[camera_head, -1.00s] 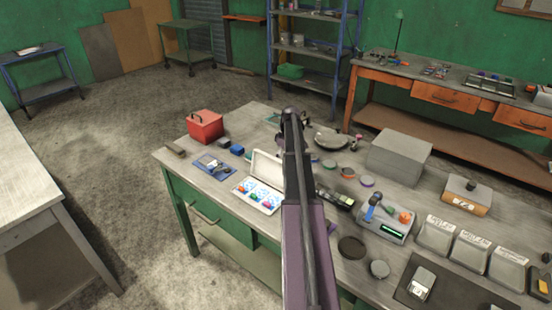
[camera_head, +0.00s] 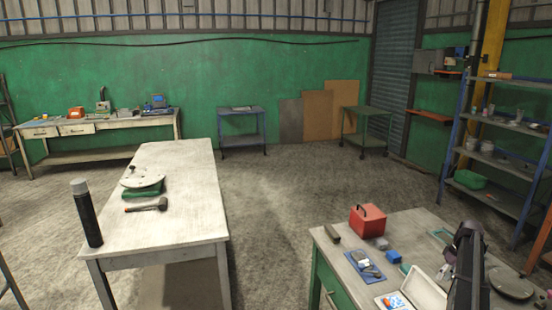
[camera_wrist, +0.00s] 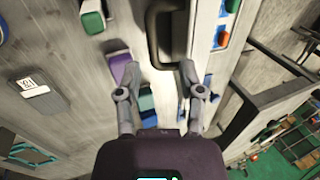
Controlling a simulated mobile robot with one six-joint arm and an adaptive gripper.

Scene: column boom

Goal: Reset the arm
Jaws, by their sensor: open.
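My gripper (camera_wrist: 158,78) is open in the wrist view, its two fingers spread apart with nothing held between them. Below the fingers is the worktop, seen from above at a slant, with a purple block (camera_wrist: 121,66) by the left finger and a dark handle-shaped thing (camera_wrist: 160,40) between and beyond the fingertips. In the head view my arm (camera_head: 468,265) stands up at the lower right, over the workbench (camera_head: 333,268); its fingertips cannot be made out there.
On the workbench are a red box (camera_head: 368,222), a blue mat (camera_head: 364,264) and an open white case (camera_head: 425,290). A pale table (camera_head: 185,205) stands at the left with a black bottle (camera_head: 87,215) and a hammer (camera_head: 146,206). The floor (camera_head: 285,205) between is clear.

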